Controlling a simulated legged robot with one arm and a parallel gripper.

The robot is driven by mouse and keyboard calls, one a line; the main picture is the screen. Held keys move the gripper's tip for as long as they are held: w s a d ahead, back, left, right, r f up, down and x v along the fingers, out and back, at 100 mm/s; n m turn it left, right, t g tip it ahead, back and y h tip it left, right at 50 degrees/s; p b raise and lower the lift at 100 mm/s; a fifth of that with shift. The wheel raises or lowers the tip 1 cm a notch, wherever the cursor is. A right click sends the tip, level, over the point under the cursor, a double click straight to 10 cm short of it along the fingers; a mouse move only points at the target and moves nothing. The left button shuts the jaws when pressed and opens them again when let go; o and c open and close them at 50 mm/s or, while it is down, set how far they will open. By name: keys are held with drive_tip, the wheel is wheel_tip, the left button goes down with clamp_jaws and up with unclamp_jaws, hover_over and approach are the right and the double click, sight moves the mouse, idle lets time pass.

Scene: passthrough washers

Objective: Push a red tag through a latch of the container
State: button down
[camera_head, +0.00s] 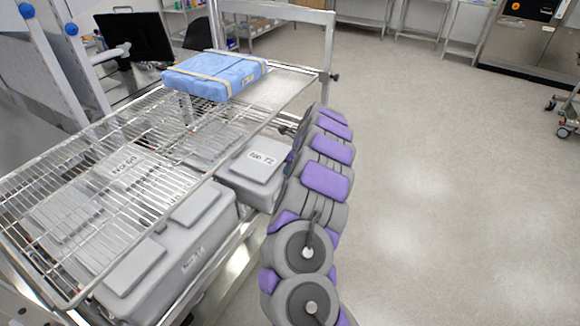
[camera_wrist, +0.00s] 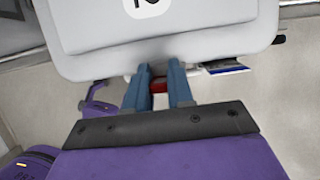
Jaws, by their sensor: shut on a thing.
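In the wrist view, my gripper (camera_wrist: 160,76) has two blue fingers pointing at the near side of a grey container (camera_wrist: 190,32). A small red tag (camera_wrist: 159,87) shows between the fingers, and they are shut on it. The fingertips reach the container's lower edge. The latch and the tag's front end are hidden there, so I cannot tell whether the tag is in the latch. In the head view, a labelled grey container (camera_head: 252,170) sits on the lower level of the rack beside my arm. My gripper is hidden behind the arm in that view.
A wire shelf (camera_head: 95,165) lies above the containers. A blue wrapped package (camera_head: 213,75) sits on its far end. A larger grey container (camera_head: 165,255) stands nearer on the lower level. A blue-and-white item (camera_wrist: 225,68) shows right of the fingers. Open floor (camera_head: 430,190) lies to the right.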

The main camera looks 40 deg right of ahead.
drive_tip(key=shift+s+a+f, duration=0.15)
drive_tip(key=shift+s+f, duration=0.2)
drive_tip(key=shift+f, duration=0.25)
drive_tip(key=c, duration=1.2)
unclamp_jaws()
drive_tip(key=shift+a, duration=0.1)
drive_tip(key=shift+r, duration=0.15)
drive_tip(key=shift+w+r+p, duration=0.1)
drive_tip(key=shift+r+p, duration=0.1)
drive_tip(key=shift+p, duration=0.25)
drive_tip(key=shift+o, duration=1)
drive_tip(key=shift+r, duration=0.25)
drive_tip(key=shift+w+r+p, duration=0.35)
drive_tip(key=shift+r+p, duration=0.45)
drive_tip(key=shift+p, duration=0.15)
drive_tip(key=shift+d+r+p, duration=0.35)
drive_tip(key=shift+r+p, duration=0.35)
drive_tip(key=shift+r, duration=0.1)
drive_tip(key=shift+a+r+p, duration=0.1)
drive_tip(key=shift+r+p, duration=1.35)
drive_tip(key=shift+r, duration=0.1)
